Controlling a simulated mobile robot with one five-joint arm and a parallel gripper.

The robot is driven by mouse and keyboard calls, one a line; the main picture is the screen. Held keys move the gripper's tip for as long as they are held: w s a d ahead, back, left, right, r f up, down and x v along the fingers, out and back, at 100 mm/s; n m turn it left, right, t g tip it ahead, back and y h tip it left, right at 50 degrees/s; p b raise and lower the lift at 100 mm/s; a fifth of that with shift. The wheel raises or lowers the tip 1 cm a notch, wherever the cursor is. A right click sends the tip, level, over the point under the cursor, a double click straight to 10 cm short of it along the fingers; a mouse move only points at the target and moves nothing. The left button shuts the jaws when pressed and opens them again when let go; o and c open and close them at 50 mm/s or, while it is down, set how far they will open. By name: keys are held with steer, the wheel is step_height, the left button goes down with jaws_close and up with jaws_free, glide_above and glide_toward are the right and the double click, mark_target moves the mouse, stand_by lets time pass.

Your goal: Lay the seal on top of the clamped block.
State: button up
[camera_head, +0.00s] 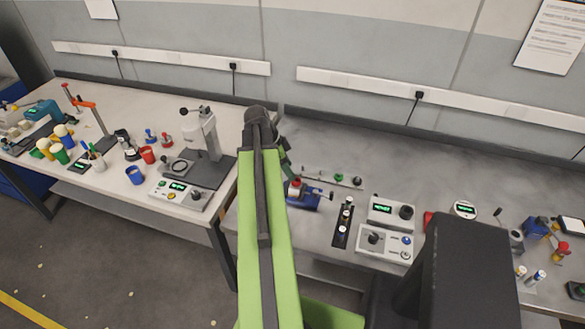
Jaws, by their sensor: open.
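A small blue vise (303,197) stands on the grey bench just right of my raised green arm. A small reddish piece shows at its top left, but I cannot tell whether it is the clamped block. My gripper (291,172) is only partly visible beyond my arm, close above the vise's left end. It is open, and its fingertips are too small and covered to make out. I cannot pick out the seal for sure. A narrow black tray (341,240) right of the vise holds several small round parts, too small to identify.
Control boxes (384,243) stand right of the black tray. A press (203,145), cups and tools crowd the left white bench (80,188). Some grey bench behind the boxes is clear.

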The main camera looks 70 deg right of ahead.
steer(key=p+v, duration=0.4)
steer(key=v, duration=0.2)
steer(key=shift+w+r, duration=0.1)
steer(key=w+a+f+n+t, duration=0.1)
steer(key=w+a+n+t, duration=0.2)
steer(key=w+a+n, duration=2.05)
steer(key=w+a, duration=0.1)
steer(key=a, duration=0.8)
steer(key=w+a+n+y, duration=0.1)
steer(key=w+a+n, duration=0.2)
steer(key=a, duration=0.8)
steer(key=w+a+n+y, duration=0.1)
steer(key=w+a+n, duration=0.2)
steer(key=a, duration=0.8)
steer(key=shift+w+a+f+t, duration=0.2)
steer(key=shift+a+f+t, duration=0.1)
steer(key=shift+f, duration=0.1)
